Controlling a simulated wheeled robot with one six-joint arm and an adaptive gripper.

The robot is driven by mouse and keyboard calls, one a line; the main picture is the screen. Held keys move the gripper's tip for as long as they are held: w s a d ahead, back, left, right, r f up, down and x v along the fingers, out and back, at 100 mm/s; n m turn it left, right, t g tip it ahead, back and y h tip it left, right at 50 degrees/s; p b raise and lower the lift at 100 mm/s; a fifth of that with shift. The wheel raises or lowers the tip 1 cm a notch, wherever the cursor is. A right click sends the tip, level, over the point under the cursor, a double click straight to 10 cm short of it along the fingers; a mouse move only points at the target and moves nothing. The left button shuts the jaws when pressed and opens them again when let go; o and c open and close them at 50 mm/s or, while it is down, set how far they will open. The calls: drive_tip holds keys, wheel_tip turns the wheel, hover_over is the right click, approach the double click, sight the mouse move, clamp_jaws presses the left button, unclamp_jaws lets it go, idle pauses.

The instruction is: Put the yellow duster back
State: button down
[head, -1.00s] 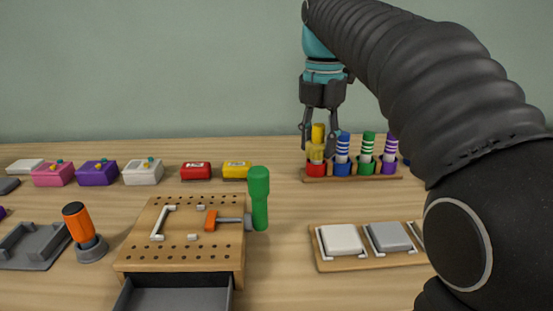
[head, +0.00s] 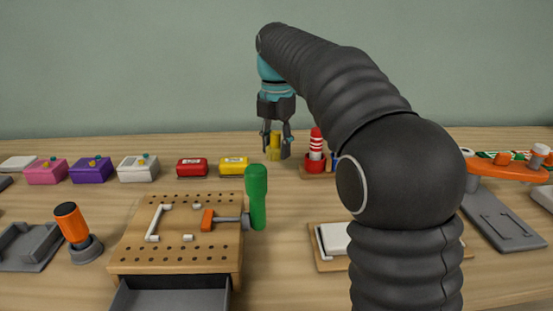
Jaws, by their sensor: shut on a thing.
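The yellow duster (head: 275,141) is a small upright yellow piece with a narrow top and a wider lower part. My gripper (head: 276,146) is shut on it, near the back of the table, behind and to the right of the yellow box (head: 234,166). The fingers hide part of the duster, and I cannot tell whether its lower end touches the table. My arm hides most of the rack's right part.
A red box (head: 192,168) and several coloured boxes line the left. A grey tray (head: 500,222) lies right.

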sight(277, 160)
drive_tip(key=shift+f+b, duration=0.3)
drive_tip(key=shift+f, duration=1.55)
drive_tip(key=shift+f, duration=0.1)
drive_tip(key=c, duration=0.7)
unclamp_jaws()
drive_tip(key=shift+o, duration=0.2)
wheel_tip(277, 160, up, 10)
drive_tip(key=shift+r+p, duration=0.2)
drive_tip(key=shift+p, duration=0.75)
drive_tip(key=shift+r, duration=0.95)
